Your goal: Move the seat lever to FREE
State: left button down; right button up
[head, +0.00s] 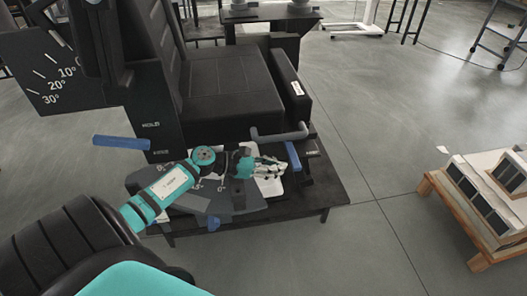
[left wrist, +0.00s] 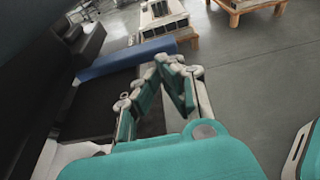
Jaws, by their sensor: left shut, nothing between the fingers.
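The black seat (head: 235,90) stands on a dark low platform. A blue lever (head: 292,157) sits at the seat's front right side, with a small label beside it too small to read. I cannot tell from the labels which is the seat lever. My left gripper (head: 275,167) is shut and empty, just left of the front blue lever; contact cannot be told. In the left wrist view a blue bar (left wrist: 125,60) lies beyond the shut fingers (left wrist: 168,64).
A grey bent handle (head: 280,134) lies just above the gripper. A plate with degree marks (head: 45,75) stands at the left. The platform (head: 325,190) ends at the right. A wooden pallet with boxes (head: 470,220) stands on the right floor, with clear floor between.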

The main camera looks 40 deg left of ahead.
aim_at(295, 168)
pick_arm(q)
jog(key=shift+w+d+f, duration=0.2)
jog(key=shift+w+d, duration=0.15)
jog(key=shift+w, duration=0.1)
pick_arm(e)
jog(key=shift+s, duration=0.1)
pick_arm(q)
jog(key=w+d, duration=0.1)
jog(key=w+d+b, duration=0.1)
jog(key=d, duration=0.1)
jog(key=shift+w+d, duration=0.15)
jog(key=shift+w, duration=0.05)
jog(key=shift+w+d, duration=0.1)
pick_arm(e)
jog(key=w+r, duration=0.3)
jog(key=shift+w+a+r, duration=0.15)
jog(key=shift+w+a, duration=0.1)
